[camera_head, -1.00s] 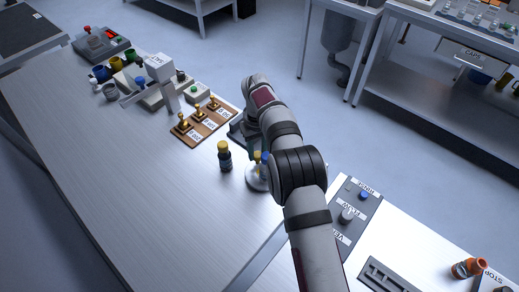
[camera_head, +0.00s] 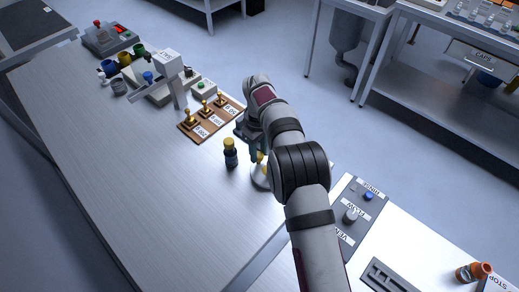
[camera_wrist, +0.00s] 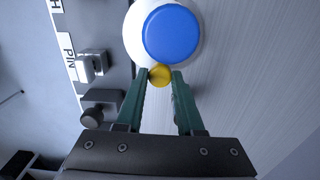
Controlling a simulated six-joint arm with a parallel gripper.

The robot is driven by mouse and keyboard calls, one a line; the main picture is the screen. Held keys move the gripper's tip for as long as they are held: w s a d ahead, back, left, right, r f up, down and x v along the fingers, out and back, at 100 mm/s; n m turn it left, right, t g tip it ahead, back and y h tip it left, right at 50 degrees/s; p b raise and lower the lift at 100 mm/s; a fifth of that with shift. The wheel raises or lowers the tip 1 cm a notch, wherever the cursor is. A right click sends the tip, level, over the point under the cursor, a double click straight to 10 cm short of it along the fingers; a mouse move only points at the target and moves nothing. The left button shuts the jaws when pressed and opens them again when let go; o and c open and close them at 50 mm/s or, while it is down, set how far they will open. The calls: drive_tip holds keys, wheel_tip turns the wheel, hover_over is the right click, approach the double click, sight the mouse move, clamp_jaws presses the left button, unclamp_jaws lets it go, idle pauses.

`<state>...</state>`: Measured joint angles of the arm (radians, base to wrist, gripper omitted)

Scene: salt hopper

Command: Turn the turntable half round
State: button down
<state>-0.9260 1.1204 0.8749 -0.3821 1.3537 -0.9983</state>
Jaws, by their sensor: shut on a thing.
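The turntable is a small white disc (camera_head: 260,178) on the bench, partly hidden behind my arm in the head view. In the wrist view its white rim (camera_wrist: 133,35) shows around a large round blue top (camera_wrist: 172,35). A small yellow knob (camera_wrist: 159,75) sits at the rim's near edge. My gripper (camera_wrist: 160,77) has its two green fingers on either side of this knob and is shut on it. In the head view the fingertips are mostly hidden by my arm.
A dark bottle with a yellow cap (camera_head: 230,153) stands close left of the turntable. A grey switch panel (camera_head: 352,213) lies to the right. The bench's left front is clear.

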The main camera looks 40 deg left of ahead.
drive_tip(key=shift+s+n, duration=0.1)
drive_tip(key=shift+n, duration=0.2)
idle(0.4)
drive_tip(key=c, duration=0.5)
unclamp_jaws()
drive_tip(key=shift+c, duration=0.2)
wheel_tip(320, 180, up, 16)
drive_tip(key=shift+f, duration=0.15)
